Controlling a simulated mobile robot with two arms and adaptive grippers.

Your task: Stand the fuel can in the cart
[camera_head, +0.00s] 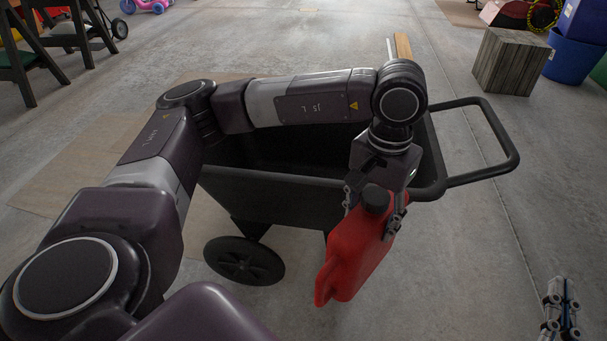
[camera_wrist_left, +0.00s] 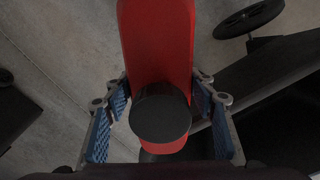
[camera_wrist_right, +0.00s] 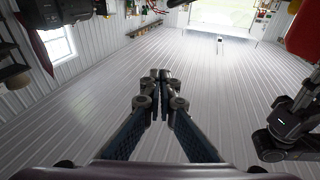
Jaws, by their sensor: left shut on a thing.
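The red fuel can (camera_head: 355,255) with a black cap (camera_head: 375,199) hangs tilted from my left gripper (camera_head: 374,208), in front of the near side of the cart. My left gripper is shut on the can just below the cap. In the left wrist view the can (camera_wrist_left: 157,45) lies between the two blue-padded fingers. The black cart (camera_head: 290,200) has a deep tray, dark inside and partly covered by my left arm. My right gripper (camera_head: 562,300) is at the lower right, away from the cart. In the right wrist view its fingertips (camera_wrist_right: 160,90) are together and empty.
The cart's handle (camera_head: 500,160) sticks out to the right, and a wheel (camera_head: 245,261) shows below its tray. A wooden block (camera_head: 511,62) and a blue tub (camera_head: 573,57) stand at the back right. The floor at right is clear.

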